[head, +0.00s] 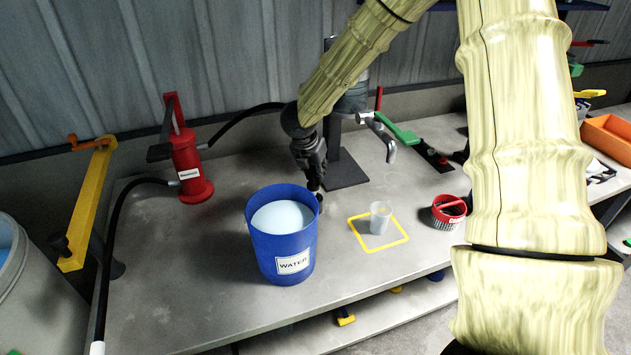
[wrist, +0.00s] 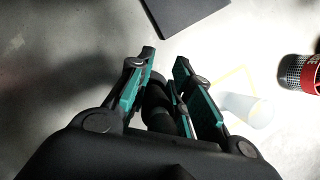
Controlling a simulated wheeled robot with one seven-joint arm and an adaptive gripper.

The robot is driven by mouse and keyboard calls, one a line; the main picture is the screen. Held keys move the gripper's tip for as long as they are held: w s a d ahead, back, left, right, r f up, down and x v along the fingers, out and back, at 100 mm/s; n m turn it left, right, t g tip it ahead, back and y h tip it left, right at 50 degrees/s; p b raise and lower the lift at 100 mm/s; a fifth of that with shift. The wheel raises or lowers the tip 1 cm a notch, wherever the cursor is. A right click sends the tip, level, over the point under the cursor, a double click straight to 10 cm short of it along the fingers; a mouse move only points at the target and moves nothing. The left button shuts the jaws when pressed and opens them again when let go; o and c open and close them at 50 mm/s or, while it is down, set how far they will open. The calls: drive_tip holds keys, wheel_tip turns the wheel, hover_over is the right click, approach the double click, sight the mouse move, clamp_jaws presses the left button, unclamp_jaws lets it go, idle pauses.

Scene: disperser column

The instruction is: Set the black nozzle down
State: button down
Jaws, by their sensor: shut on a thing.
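My gripper (head: 314,186) is behind the right rim of the blue water bucket in the head view, low over the table. In the wrist view, my gripper (wrist: 166,82) is shut on the black nozzle (wrist: 157,103), a small dark rounded piece between the teal-lined fingers. In the head view the nozzle (head: 319,198) is a small dark shape at the fingertips, close to the bucket's rim. I cannot tell whether it touches the table.
The blue bucket (head: 284,252) of pale liquid stands in front of my gripper. A clear cup (head: 380,218) stands in a yellow square outline (head: 366,247). A red basket (head: 448,212) is farther right. A red pump (head: 188,165) stands left. A dark stand base (head: 343,172) lies behind.

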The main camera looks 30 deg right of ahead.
drive_tip(key=shift+s, duration=0.2)
drive_tip(key=shift+s+f, duration=0.1)
drive_tip(key=shift+f, duration=0.3)
wheel_tip(320, 180, down, 3)
drive_tip(key=shift+f, duration=0.1)
drive_tip(key=c, duration=1.3)
unclamp_jaws()
